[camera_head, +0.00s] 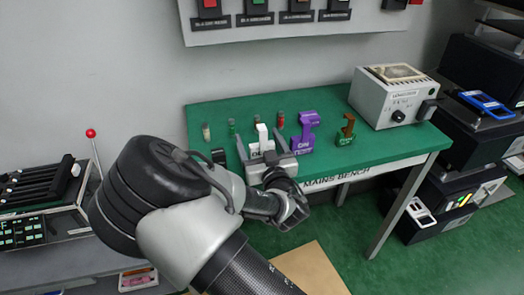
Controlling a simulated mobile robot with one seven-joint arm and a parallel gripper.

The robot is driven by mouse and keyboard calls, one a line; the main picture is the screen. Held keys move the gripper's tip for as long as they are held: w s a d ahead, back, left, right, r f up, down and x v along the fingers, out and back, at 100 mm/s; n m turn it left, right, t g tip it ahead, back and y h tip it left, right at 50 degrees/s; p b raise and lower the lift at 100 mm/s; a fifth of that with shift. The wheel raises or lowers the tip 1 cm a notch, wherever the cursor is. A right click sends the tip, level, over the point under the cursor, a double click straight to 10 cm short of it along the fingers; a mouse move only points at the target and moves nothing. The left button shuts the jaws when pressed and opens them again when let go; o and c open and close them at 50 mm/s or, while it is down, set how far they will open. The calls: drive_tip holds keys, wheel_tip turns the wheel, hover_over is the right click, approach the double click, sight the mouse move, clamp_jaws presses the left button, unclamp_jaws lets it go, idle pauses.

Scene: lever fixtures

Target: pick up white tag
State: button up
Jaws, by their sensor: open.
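A small pale, whitish upright piece (206,132) stands at the left end of the green bench top and looks like the white tag, though it is too small to be sure. A larger white lever-like piece (262,142) stands nearer the bench's middle, right at my gripper. My gripper (263,154) is open over the front edge of the bench, to the right of the pale piece and apart from it. Its fingers are partly hidden by its own hand, and I cannot tell whether they touch the white lever-like piece.
On the bench (330,103) stand a small green piece (231,126), a red one (280,119), a purple lever (304,134) and a brown lever (346,130). A grey box (392,98) fills the right end. A panel with buttons (290,33) hangs above.

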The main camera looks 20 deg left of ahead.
drive_tip(key=shift+w+a, duration=0.1)
drive_tip(key=shift+w, duration=0.05)
drive_tip(key=c, duration=1.2)
drive_tip(key=shift+o, duration=0.2)
